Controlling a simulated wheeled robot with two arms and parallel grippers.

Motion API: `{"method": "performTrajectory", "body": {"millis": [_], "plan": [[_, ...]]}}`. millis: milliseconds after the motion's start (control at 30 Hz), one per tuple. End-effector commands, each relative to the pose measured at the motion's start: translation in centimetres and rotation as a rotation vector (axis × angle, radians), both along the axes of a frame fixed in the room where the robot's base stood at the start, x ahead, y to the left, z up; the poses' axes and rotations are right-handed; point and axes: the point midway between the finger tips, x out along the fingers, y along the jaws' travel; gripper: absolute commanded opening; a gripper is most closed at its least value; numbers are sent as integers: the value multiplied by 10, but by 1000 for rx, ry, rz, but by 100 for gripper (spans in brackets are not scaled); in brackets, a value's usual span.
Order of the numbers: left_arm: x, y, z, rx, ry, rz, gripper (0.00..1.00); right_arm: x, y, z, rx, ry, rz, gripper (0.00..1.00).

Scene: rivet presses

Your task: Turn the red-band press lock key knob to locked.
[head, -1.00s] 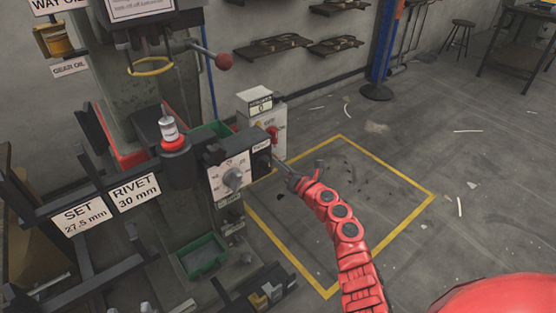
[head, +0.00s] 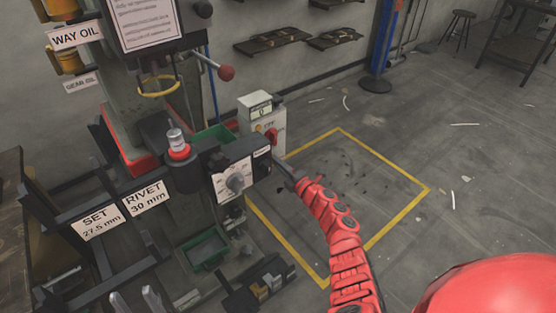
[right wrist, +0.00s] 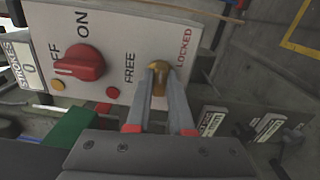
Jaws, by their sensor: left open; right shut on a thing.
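The lock key knob (right wrist: 158,67) is a small brass knob on a pale panel, between the printed words FREE and LOCKED. My right gripper (right wrist: 160,80) has its two grey fingers shut on the knob; they partly hide it, and I cannot tell exactly which mark it points to. In the head view my right gripper (head: 279,166) reaches the box's lower edge, and the knob is hidden there. The white control box (head: 262,109) stands beside the press with the red band (head: 137,159). My left gripper (head: 134,302) shows two spread fingertips at the bottom edge, empty.
A red ON/OFF switch (right wrist: 80,62) and a red button (right wrist: 113,93) sit close to the knob. A dark dial box (head: 236,180) stands in front of the control box. A green bin (head: 208,249) is below.

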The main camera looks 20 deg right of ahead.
Motion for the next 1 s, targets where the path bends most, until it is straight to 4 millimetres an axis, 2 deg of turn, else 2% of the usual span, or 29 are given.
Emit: {"method": "performTrajectory", "body": {"millis": [300, 767, 800, 933, 1000], "plan": [[0, 0, 8, 0, 0, 0, 50, 1, -2, 3, 80, 26, -4, 0], [0, 0, 8, 0, 0, 0, 50, 1, -2, 2, 89, 29, -4, 0], [0, 0, 8, 0, 0, 0, 50, 1, -2, 1, 89, 29, -3, 27], [0, 0, 8, 0, 0, 0, 50, 0, -1, 1, 89, 30, -2, 50], [0, 0, 8, 0, 0, 0, 50, 0, -1, 1, 89, 30, -2, 50]]}}
